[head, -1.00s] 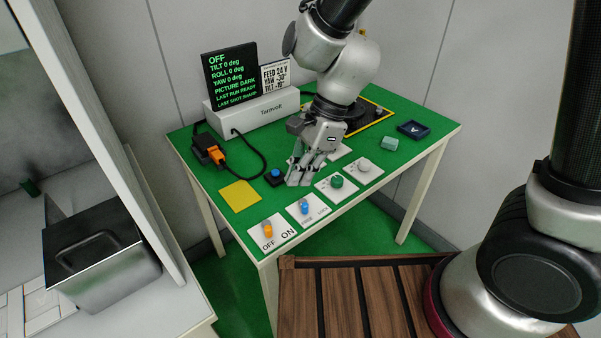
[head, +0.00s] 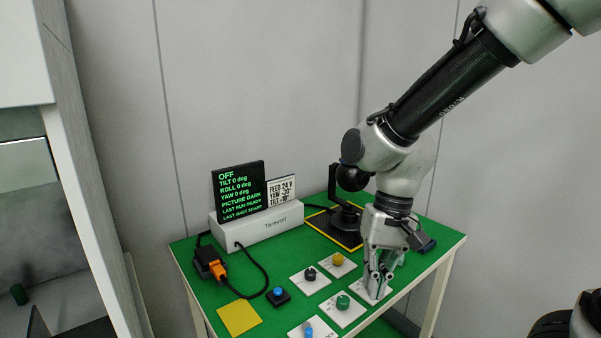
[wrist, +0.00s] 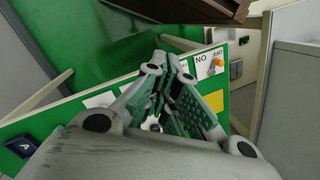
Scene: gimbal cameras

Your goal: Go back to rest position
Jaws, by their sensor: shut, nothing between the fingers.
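My gripper (head: 376,292) is shut and empty, pointing down at the right of the green table (head: 200,285). Its fingertips are low over a white plate (head: 385,292) at the right of the green knob (head: 343,301); whether they touch it I cannot tell. The fingers hide most of that plate's knob. In the wrist view my gripper (wrist: 170,65) has its fingers drawn together, with plates and the table behind them. My arm reaches in from the upper right.
A black gimbal camera (head: 351,179) stands close behind my gripper. The screen (head: 240,190) reads OFF. A black knob (head: 310,273), yellow knob (head: 338,259), blue button (head: 278,292) and blue knob (head: 308,330) lie left of it. A dark blue tray (wrist: 20,147) is nearby. Air above the table's left is free.

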